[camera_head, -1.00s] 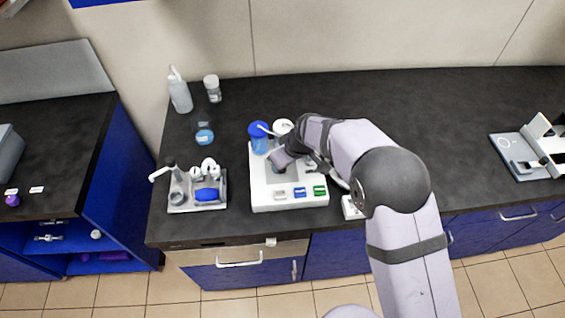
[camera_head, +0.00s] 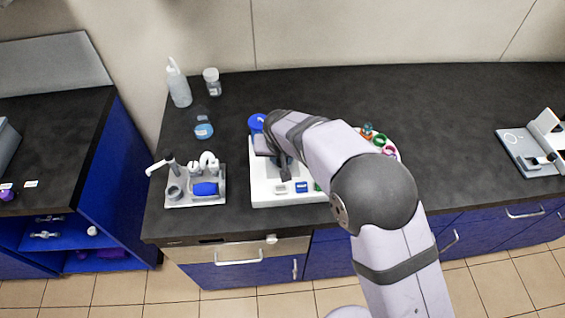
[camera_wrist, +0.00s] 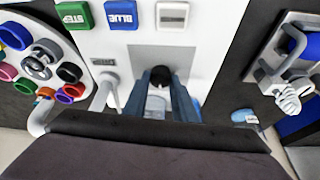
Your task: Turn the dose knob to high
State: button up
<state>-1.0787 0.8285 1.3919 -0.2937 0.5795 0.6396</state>
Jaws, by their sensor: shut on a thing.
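The white bioreactor unit (camera_head: 262,190) stands on the dark bench, partly under my arm. In the wrist view its panel (camera_wrist: 212,35) carries a white key (camera_wrist: 172,15), a blue key (camera_wrist: 121,14) marked BLUE and a green key (camera_wrist: 75,15). A dark round knob (camera_wrist: 160,75) sits on a grey recessed plate on this panel. My gripper (camera_wrist: 160,88) is shut on the knob, with one bluish finger on each side. I cannot read any dose marks or the knob's pointer. In the head view, my gripper (camera_head: 285,172) is over the unit, and the knob is hidden.
A blue-capped vessel (camera_head: 257,122) stands behind the unit. A carousel of coloured rings (camera_head: 382,143) lies to its right, close to my arm. A tool tray (camera_head: 195,198) stands on the left, with bottles (camera_head: 178,88) behind. The right bench is mostly clear.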

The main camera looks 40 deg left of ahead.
jog(key=shift+a+f+m+h+b, duration=0.1)
jog(key=shift+f+m+h+b, duration=0.2)
jog(key=shift+m+b, duration=0.75)
jog(key=m+b, duration=0.1)
jog(key=m+h, duration=0.1)
jog(key=shift+s+a+r+m+t+b, duration=0.1)
jog(key=shift+r+m+t+b, duration=0.05)
jog(key=shift+m+t+b, duration=0.25)
jog(key=m+h, duration=0.1)
jog(key=m, duration=0.2)
jog(key=shift+r, duration=0.2)
jog(key=shift+m+h+p, duration=0.35)
jog(key=shift+m+h, duration=0.25)
jog(key=shift+m, duration=0.35)
jog(key=o, duration=1)
jog(key=shift+o, duration=0.2)
jog(key=shift+a, duration=0.1)
